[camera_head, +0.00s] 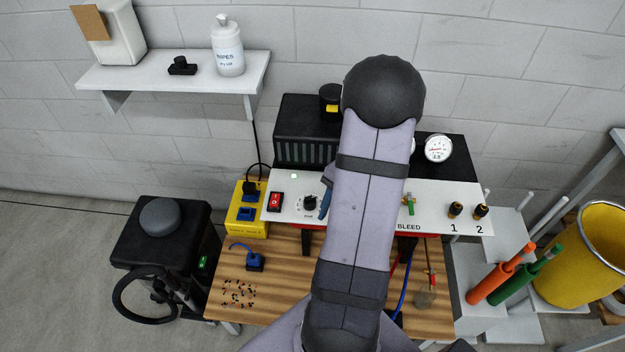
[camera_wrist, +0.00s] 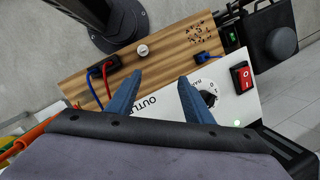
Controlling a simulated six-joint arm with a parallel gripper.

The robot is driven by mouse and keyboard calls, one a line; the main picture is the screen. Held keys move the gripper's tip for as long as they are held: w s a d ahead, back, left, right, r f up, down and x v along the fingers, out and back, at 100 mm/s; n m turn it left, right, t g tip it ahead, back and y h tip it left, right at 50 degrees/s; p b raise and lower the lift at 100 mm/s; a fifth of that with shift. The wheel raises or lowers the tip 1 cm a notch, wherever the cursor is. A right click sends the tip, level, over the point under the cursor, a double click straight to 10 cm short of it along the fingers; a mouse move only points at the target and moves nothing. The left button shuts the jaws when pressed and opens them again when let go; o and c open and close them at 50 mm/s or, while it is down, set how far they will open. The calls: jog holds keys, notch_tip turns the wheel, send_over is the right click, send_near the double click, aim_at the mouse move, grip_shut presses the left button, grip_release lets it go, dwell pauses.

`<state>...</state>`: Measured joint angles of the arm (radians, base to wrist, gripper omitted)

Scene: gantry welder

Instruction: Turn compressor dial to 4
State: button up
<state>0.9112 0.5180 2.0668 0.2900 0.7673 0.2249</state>
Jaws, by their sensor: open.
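The compressor dial (camera_head: 310,203) is a small black knob with a printed scale on the white panel (camera_head: 455,196), right of the red switch. It also shows in the wrist view (camera_wrist: 208,98), just right of my right finger. Its pointer setting is too small to read. My gripper (camera_wrist: 160,76) has two blue fingers spread apart with nothing between them. Neither finger is around the dial. In the head view only a bit of a blue finger shows beside the dial's right side; my arm hides the rest.
The red rocker switch (camera_head: 275,201) sits left of the dial. A white gauge (camera_head: 438,148), a green valve (camera_head: 409,204) and two black-brass knobs (camera_head: 456,210) are farther right. A yellow box (camera_head: 243,223) stands left. The wooden table (camera_head: 285,290) holds cables in front.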

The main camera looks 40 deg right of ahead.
aim_at(311, 198)
jog(key=w+d+r+m+t, duration=0.2)
jog(key=w+d+r+m, duration=0.1)
jog(key=w+m, duration=0.5)
jog(key=m, duration=0.3)
jog(key=shift+w+r+t, duration=0.3)
jog(key=shift+w, duration=0.05)
jog(key=shift+p+x, duration=0.6)
jog(key=shift+x, duration=3.05)
jog(key=shift+d, duration=0.1)
jog(key=c, duration=1)
